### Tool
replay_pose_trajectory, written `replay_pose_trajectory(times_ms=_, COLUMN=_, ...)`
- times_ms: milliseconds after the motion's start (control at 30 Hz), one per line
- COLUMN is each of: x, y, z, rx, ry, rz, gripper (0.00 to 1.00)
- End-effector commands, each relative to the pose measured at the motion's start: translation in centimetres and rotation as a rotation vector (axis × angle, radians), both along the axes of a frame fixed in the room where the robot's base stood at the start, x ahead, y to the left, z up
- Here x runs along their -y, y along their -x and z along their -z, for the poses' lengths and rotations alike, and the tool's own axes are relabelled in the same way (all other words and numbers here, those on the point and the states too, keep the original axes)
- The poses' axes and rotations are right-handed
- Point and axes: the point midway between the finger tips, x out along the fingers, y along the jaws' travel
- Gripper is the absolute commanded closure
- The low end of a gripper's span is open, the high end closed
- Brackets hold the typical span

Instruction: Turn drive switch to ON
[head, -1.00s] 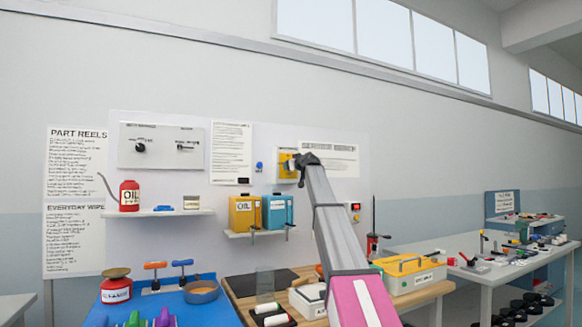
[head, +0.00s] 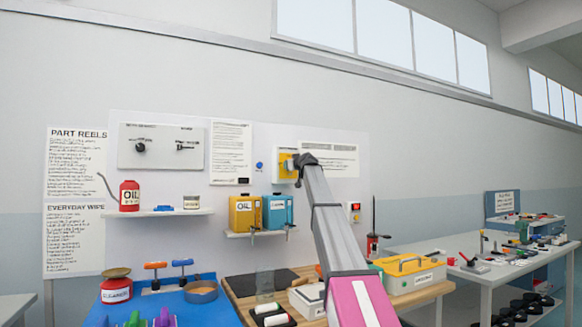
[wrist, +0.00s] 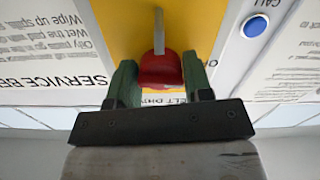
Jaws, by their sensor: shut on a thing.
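The drive switch is a yellow plate (head: 287,165) on the wall board, partly covered by my gripper in the head view. In the wrist view the yellow plate (wrist: 195,25) fills the upper middle, with a grey lever (wrist: 158,32) ending in a red knob (wrist: 160,69). My gripper (wrist: 158,78) has its green fingers on both sides of the red knob and is shut on it. A label below the knob is mostly hidden by my gripper. My gripper also shows at the plate in the head view (head: 298,161). The ON and OFF marks are not readable.
A blue call button (wrist: 256,26) is beside the plate, and a printed notice (wrist: 45,45) is on the other side. A workbench (head: 440,290) stands underneath.

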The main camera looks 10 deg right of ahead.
Motion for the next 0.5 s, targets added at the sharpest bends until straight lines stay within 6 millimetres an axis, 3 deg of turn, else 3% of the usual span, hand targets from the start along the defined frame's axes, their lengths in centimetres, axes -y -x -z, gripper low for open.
replay_pose_trajectory(times_ms=500, x=-0.19, y=0.08, z=0.03, rx=-0.131, ry=-0.400, rz=-0.001, gripper=0.78)
